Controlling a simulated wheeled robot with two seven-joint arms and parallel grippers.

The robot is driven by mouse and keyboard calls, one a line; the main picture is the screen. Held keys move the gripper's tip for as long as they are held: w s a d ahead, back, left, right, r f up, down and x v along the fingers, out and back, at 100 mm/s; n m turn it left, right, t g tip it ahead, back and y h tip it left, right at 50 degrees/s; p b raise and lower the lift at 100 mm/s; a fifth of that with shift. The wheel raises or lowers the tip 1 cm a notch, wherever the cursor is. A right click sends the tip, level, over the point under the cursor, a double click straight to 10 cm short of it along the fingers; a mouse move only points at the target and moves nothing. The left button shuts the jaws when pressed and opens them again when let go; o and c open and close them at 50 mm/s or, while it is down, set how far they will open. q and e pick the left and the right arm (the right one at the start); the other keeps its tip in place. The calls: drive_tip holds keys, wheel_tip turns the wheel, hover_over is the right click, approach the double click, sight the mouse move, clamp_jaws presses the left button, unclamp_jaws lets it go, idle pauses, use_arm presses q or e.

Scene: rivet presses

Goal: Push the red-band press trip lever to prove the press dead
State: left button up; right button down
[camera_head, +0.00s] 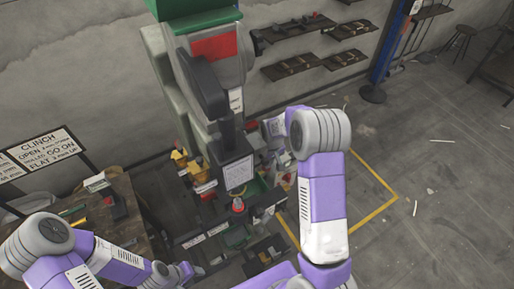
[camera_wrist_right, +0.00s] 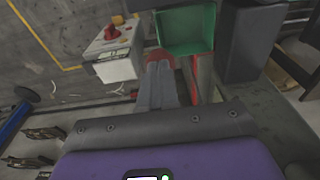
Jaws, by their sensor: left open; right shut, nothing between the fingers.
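The press (camera_head: 203,60) with the red band (camera_head: 214,46) stands at the upper middle of the head view. I cannot clearly pick out its trip lever. In the right wrist view a red part (camera_wrist_right: 203,78) runs just beside my right gripper (camera_wrist_right: 160,68), whose fingers are shut and empty. Whether they touch it I cannot tell. In the head view my right wrist is at the press's right side, its fingertips not clear. My left gripper (camera_head: 190,269) is open and empty at the lower left, apart from the press.
A green bin (camera_wrist_right: 187,30) and a box with a red button (camera_wrist_right: 112,34) show beyond my right fingers. A bench (camera_head: 120,224) stands at left, under a clinch sign (camera_head: 44,152). Yellow floor lines (camera_head: 374,212) edge the press area; floor at right is mostly clear.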

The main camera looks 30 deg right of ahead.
drive_tip(key=shift+s, duration=0.1)
use_arm(q)
drive_tip(key=shift+f+b, duration=0.75)
use_arm(e)
drive_tip(key=shift+f, duration=0.9)
use_arm(q)
drive_tip(key=shift+f+b, duration=0.45)
drive_tip(key=shift+b, duration=0.1)
use_arm(e)
drive_tip(key=shift+f, duration=0.6)
use_arm(q)
drive_tip(key=shift+s+r, duration=0.1)
drive_tip(key=shift+s, duration=0.05)
use_arm(e)
drive_tip(key=shift+a+r, duration=0.1)
drive_tip(key=shift+r, duration=0.05)
